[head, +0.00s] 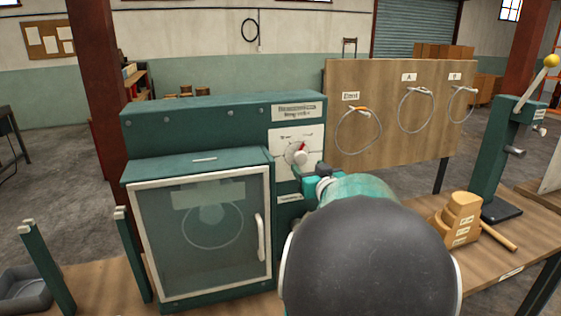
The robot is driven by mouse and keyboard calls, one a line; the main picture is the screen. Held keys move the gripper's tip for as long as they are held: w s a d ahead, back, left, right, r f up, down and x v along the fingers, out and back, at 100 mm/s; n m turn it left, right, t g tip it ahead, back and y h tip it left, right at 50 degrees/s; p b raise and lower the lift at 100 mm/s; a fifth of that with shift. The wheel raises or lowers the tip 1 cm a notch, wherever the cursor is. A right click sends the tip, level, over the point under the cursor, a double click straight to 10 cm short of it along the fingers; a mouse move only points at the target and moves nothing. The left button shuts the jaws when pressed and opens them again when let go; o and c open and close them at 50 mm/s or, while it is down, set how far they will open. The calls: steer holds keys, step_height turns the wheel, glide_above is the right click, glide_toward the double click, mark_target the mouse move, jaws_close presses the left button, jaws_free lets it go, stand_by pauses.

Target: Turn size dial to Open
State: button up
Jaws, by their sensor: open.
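The size dial (295,153) sits on a white plate on the front of the green machine (196,119), right of its glass door. It is a round silver knob with a red mark toward its upper right. Small labels stand on the plate above it, too small to read. My gripper (312,175) is just below and right of the dial, partly hidden by my own arm. It is open. I see nothing held in it, and I cannot tell whether it touches the dial.
The glass door (205,232) is closed, with a ring-shaped thing behind it. A board (400,120) with several hanging wire loops stands behind right. A stepped wooden block (461,218), a mallet (497,236) and a green lever press (495,165) are on the bench at right.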

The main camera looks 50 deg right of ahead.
mark_target(301, 160)
steer(key=x, duration=0.5)
steer(key=shift+w, duration=0.25)
steer(key=c, duration=1)
